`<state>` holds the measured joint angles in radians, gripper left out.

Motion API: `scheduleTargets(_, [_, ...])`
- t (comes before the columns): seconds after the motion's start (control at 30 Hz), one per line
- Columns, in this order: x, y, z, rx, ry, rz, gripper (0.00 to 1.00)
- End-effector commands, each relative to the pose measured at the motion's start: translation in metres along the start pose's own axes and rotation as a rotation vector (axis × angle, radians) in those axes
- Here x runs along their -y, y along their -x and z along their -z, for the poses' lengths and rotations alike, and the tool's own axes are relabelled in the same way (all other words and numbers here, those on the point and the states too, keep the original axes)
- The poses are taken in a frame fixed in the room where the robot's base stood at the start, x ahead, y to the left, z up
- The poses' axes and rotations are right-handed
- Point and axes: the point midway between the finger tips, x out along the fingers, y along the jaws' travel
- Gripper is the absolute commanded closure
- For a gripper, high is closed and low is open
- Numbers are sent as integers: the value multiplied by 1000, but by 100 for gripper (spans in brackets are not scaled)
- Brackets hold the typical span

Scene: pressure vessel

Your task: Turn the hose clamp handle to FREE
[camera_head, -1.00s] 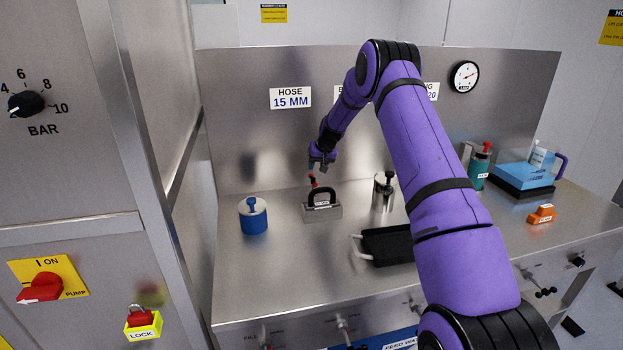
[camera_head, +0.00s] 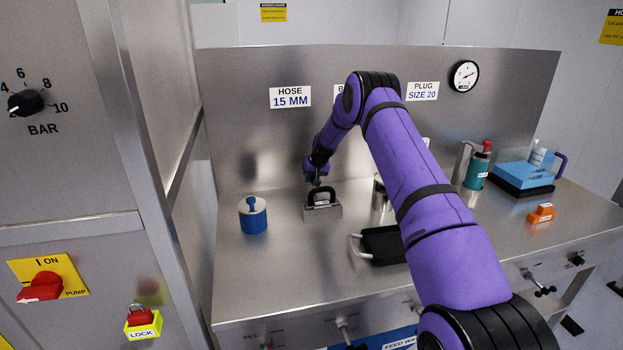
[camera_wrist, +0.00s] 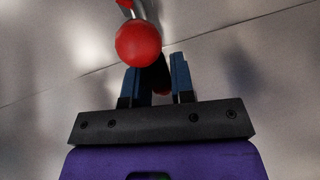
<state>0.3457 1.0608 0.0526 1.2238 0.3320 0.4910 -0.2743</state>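A round red knob (camera_wrist: 138,43) on a pale metal rod shows in the wrist view; it looks like the hose clamp handle's end, but no FREE mark is readable. My gripper (camera_wrist: 156,68) has its two blue fingers apart. The knob overlaps the left fingertip in that view, and I see no grip on it. A dark and red shape shows in the gap; I cannot tell what it is. In the head view my gripper (camera_head: 316,183) is low, just behind the grey block with a black handle (camera_head: 322,211), and hides the clamp handle.
A blue canister (camera_head: 253,218) stands left of the block. A black tray with pale handles (camera_head: 383,244) lies to the right in front, with a metal canister (camera_head: 379,193) behind it. The steel back panel carries a HOSE 15 MM sign (camera_head: 290,97). The bench front left is clear.

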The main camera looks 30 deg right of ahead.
Motion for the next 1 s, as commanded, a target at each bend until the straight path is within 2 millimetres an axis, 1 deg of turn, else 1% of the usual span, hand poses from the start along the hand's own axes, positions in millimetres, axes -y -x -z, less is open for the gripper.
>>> scheduleTargets(0.03, [0, 0, 0, 0, 0, 0, 96])
scheduleTargets(0.07, [0, 0, 0, 0, 0, 0, 100])
scheduleTargets(0.3, [0, 0, 0, -2, -10, -5, 100])
scheduleTargets(0.47, [0, 1, 0, -12, -55, -24, 100])
scheduleTargets(0.67, [-3, 1, 0, -37, -171, -74, 100])
scheduleTargets(1.0, [-9, 3, -2, -99, -454, -193, 100])
